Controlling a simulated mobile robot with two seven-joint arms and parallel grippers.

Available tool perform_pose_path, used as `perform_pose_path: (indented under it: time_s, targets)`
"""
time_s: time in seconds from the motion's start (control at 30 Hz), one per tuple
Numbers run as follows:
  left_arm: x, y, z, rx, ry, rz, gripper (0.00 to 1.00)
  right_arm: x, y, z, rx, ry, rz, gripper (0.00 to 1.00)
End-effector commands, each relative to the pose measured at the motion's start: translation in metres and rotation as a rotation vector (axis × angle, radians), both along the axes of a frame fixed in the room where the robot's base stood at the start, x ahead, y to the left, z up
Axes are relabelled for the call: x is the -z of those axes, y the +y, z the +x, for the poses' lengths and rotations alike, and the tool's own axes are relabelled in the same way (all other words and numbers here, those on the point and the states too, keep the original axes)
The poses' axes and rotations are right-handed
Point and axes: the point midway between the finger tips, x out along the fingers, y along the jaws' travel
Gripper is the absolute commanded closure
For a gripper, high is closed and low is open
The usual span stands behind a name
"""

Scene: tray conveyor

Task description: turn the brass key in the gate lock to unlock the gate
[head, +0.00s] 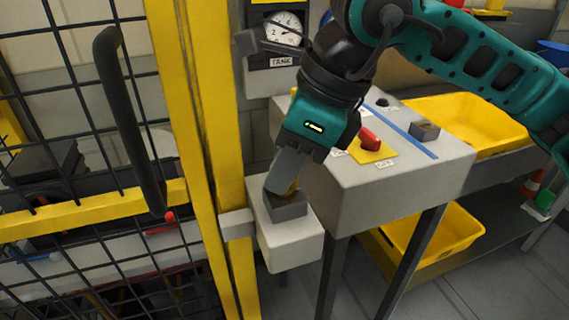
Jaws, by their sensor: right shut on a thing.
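The gate lock is a light grey box (292,246) with a dark grey block (287,208) on its top, fixed beside the yellow gate post. My right gripper (282,190) reaches down to this block from above. It is shut on the brass key (293,188), of which only a small brass patch shows beside the finger. The key's lower part and the keyhole are hidden, so I cannot tell how far the key is turned. The mesh gate (90,200) with its yellow frame and black handle (128,120) stands at the left. My left gripper is not in view.
A grey control desk (400,190) with a red switch (370,138) stands close to the right of the lock. Yellow bins (480,118) are at the right.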

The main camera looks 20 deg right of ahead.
Motion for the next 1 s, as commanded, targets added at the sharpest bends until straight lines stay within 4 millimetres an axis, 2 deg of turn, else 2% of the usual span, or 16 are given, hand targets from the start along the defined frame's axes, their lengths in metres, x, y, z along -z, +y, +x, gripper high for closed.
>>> perform_pose_path:
  time_s: [0.7, 1.0]
  targets:
    - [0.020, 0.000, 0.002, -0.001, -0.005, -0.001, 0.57, 0.001, 0.000, 0.000, 0.231, -0.001, 0.000, 1.00]
    - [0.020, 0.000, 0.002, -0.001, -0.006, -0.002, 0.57, 0.000, 0.000, 0.000, 0.261, 0.000, 0.000, 1.00]
